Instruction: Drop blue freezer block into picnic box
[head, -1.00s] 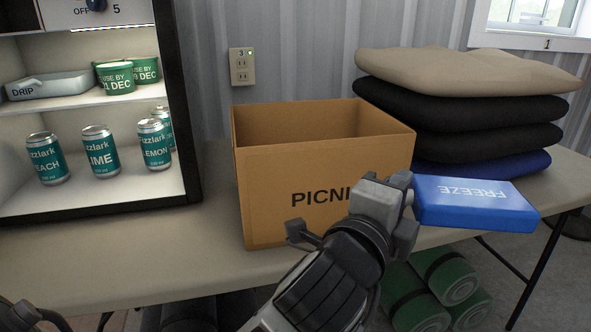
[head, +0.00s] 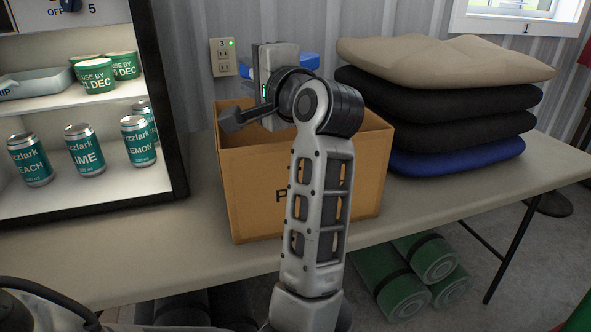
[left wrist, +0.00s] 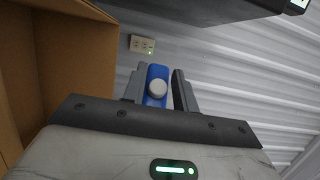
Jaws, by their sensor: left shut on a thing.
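The picnic box (head: 245,185) is an open brown carton on the table, its front lettering partly hidden by my left arm. My left gripper (head: 280,72) is above the back part of the box opening. It is shut on the blue freezer block (head: 308,66), of which only a strip shows beyond the gripper. In the left wrist view the blue block (left wrist: 154,72) is between the fingers of my left gripper (left wrist: 160,90). The box's brown wall (left wrist: 75,60) fills the left side there. My right gripper is not in view.
A lit fridge (head: 165,110) with cans and tubs stands left of the box. Stacked cushions (head: 440,115) stand close to its right. A corrugated wall with an outlet (head: 223,57) is behind. The table's right front (head: 440,200) is clear.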

